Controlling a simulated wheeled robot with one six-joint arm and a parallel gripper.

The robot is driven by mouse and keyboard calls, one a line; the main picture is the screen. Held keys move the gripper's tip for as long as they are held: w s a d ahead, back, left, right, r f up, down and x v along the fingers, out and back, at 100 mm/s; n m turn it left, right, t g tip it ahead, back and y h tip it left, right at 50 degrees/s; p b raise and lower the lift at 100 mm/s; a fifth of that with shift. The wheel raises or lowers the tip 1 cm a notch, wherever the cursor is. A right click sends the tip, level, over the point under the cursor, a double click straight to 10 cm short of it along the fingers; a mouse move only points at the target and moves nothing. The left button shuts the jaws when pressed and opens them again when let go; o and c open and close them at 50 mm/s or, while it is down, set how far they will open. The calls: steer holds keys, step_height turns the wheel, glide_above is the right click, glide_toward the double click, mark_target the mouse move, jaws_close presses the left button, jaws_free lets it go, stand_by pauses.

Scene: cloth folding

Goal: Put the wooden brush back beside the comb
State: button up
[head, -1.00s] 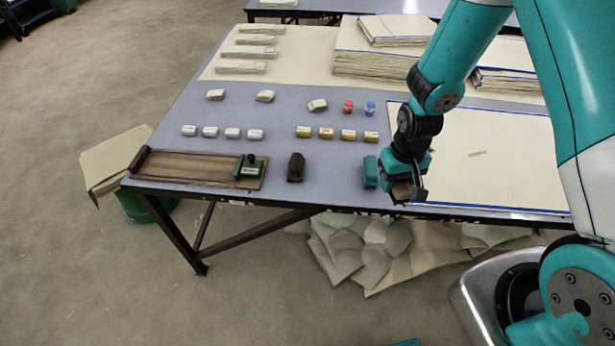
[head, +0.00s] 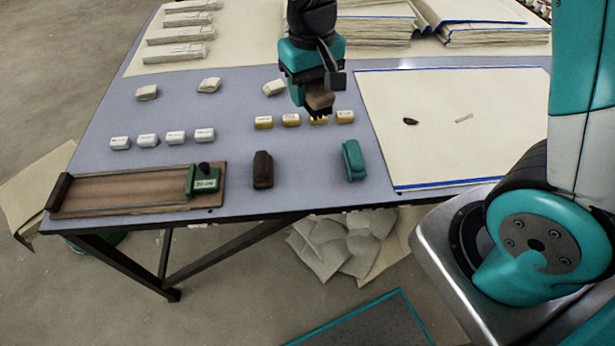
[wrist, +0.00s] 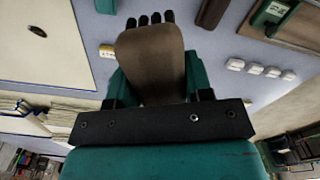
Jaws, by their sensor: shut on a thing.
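My gripper (head: 306,88) is shut on the wooden brush (head: 321,103), a brown block with dark bristles at its end. It holds the brush above the table, near the row of yellow-labelled pieces. The brush fills the middle of the wrist view (wrist: 152,62), between the teal fingers. A dark brown block (head: 263,170) and a teal tool (head: 354,160) stand apart near the front edge. I cannot tell for sure which thing is the comb.
A wooden board (head: 125,190) with a green tool (head: 204,180) lies at the front left. White pieces (head: 148,140) and yellow-labelled pieces (head: 264,122) stand in rows. A cream sheet (head: 440,150) at right bears a small dark piece (head: 410,121). Folded cloths (head: 180,33) lie behind.

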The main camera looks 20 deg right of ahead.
mark_target(309, 170)
steer(key=shift+s+a, duration=0.2)
steer(key=shift+a, duration=0.1)
step_height(309, 170, down, 19)
steer(key=shift+f+b, duration=0.1)
steer(key=shift+b, duration=0.6)
steer(key=shift+f, duration=0.2)
steer(key=o, duration=1)
steer(key=shift+r, duration=0.1)
steer(key=shift+o, duration=0.2)
steer(key=shift+r, duration=0.1)
